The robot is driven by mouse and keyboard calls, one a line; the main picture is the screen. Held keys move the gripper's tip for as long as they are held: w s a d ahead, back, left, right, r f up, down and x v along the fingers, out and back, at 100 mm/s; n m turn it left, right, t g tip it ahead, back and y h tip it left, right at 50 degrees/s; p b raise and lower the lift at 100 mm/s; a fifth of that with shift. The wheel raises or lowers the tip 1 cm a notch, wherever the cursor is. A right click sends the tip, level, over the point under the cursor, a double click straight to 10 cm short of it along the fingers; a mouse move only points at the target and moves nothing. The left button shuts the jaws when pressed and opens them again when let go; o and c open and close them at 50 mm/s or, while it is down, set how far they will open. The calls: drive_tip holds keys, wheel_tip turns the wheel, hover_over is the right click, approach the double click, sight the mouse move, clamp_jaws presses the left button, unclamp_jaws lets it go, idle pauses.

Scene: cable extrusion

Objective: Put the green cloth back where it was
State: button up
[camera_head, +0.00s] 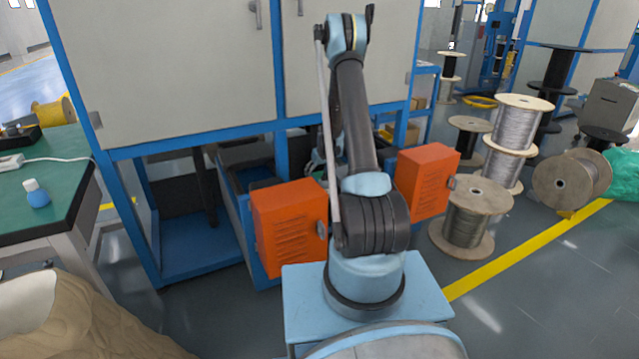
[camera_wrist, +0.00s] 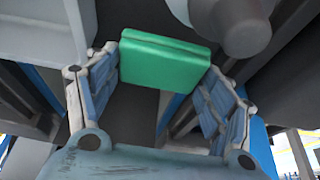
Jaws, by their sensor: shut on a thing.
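In the wrist view my gripper (camera_wrist: 160,76) has its two blue-padded fingers on either side of the green cloth (camera_wrist: 165,58), a folded, flat block with a crease along its edge. The fingers are shut on it, and it sits across the fingertips. In the head view the gripper and the cloth are hidden behind my arm and the machine cabinet.
A large grey cabinet with a blue frame (camera_head: 205,139) stands close around my arm. A green-topped table (camera_head: 60,190) with a small bottle (camera_head: 36,194) is at left. Cable spools (camera_head: 466,222) and a green covering (camera_head: 625,176) are at right. A cardboard-brown heap (camera_head: 85,320) lies front left.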

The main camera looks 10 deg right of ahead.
sight(319, 176)
drive_tip(key=shift+f, duration=2.05)
drive_tip(key=o, duration=1.1)
